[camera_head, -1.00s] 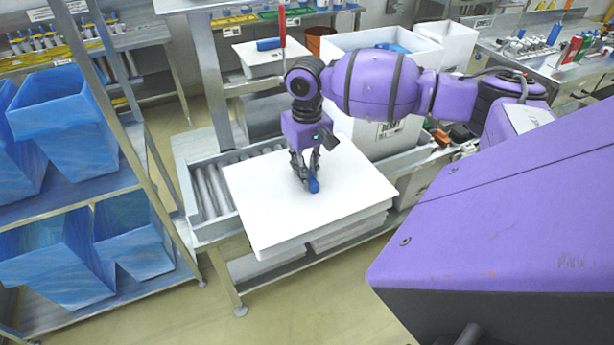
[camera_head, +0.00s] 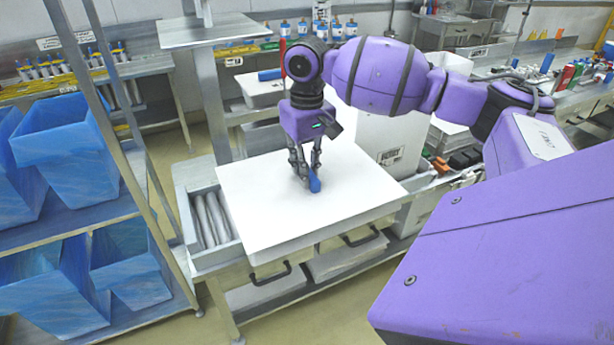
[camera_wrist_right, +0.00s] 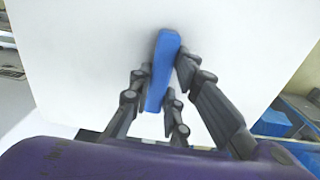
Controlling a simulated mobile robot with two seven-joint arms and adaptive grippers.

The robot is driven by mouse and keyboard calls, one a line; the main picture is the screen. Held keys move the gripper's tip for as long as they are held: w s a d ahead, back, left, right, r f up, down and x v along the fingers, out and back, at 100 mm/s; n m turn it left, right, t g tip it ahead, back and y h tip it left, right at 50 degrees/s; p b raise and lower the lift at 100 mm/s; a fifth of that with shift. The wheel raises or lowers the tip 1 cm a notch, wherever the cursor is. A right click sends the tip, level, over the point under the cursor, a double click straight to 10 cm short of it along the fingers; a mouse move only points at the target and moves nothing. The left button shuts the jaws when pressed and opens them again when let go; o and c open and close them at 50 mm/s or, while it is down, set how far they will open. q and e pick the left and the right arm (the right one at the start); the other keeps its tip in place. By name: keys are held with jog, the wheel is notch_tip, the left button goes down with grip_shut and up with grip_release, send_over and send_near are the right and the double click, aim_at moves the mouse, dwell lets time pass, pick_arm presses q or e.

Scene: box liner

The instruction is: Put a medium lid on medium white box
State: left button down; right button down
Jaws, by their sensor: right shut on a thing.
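A large flat white lid (camera_head: 265,205) with a blue handle (camera_head: 315,186) spans the roller table in the head view. My right gripper (camera_head: 307,178) is above it, shut on the blue handle. The wrist view shows the fingers on both sides of the handle (camera_wrist_right: 163,75) and the white lid (camera_wrist_right: 90,60) around it. The lid lies roughly level and reaches past the table's front edge. I cannot tell if it touches the table. My left gripper is out of view.
The roller table (camera_head: 203,258) has bare rollers left of the lid. A tall white box (camera_head: 385,135) stands behind it. Another white lid with a blue handle (camera_head: 269,74) lies farther back. Blue bins (camera_head: 68,140) fill the left rack. Floor is clear in front.

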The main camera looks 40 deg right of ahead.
jog(key=shift+r, duration=0.25)
jog(key=shift+r, duration=0.1)
notch_tip(320, 180, up, 14)
dwell(1.0)
jog(key=shift+r, duration=2.9)
